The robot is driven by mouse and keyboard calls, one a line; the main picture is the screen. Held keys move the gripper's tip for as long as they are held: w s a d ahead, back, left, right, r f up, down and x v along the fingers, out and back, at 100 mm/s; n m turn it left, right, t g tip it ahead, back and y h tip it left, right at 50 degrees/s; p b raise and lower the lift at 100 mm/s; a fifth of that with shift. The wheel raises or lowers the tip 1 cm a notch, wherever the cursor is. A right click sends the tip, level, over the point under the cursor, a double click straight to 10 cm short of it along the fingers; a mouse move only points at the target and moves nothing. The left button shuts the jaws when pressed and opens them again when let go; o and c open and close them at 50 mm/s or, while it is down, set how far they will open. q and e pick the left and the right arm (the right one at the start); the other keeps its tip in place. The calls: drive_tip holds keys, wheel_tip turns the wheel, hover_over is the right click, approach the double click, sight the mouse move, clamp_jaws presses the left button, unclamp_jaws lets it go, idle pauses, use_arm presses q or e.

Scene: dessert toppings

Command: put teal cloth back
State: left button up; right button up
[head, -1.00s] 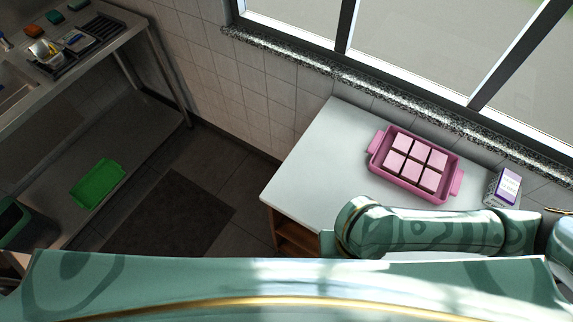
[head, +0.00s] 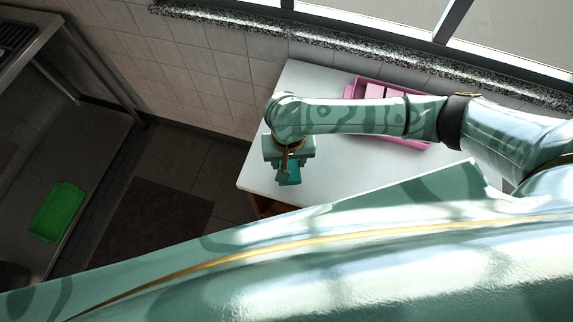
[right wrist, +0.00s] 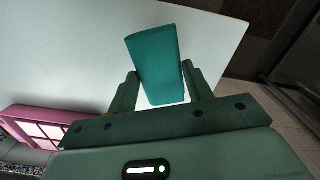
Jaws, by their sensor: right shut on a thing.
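The teal cloth (right wrist: 155,62) is a small folded block between the fingers of my right gripper (right wrist: 160,88) in the right wrist view. The fingers are shut on it from both sides. In the head view the right gripper (head: 288,172) points down over the left part of the white counter, with part of the teal cloth (head: 290,173) showing at its tip. I cannot tell how far the cloth is above the counter. My left gripper is not in view.
The white counter (head: 330,178) carries a pink tray (head: 362,82) with pink squares, partly hidden behind my right arm. A steel rack at the left has a green tray (head: 58,212) on its lower shelf. Dark floor lies between rack and counter.

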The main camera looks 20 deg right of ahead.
drive_tip(key=shift+w+f, duration=0.4)
drive_tip(key=shift+f, duration=0.15)
drive_tip(key=f+b, duration=0.2)
drive_tip(key=f, duration=0.1)
drive_tip(key=shift+w+f, duration=0.2)
drive_tip(key=shift+f, duration=0.05)
drive_tip(key=shift+r, duration=0.1)
drive_tip(key=o, duration=0.9)
wheel_tip(320, 180, up, 12)
drive_tip(key=p, duration=0.5)
drive_tip(key=shift+p, duration=0.3)
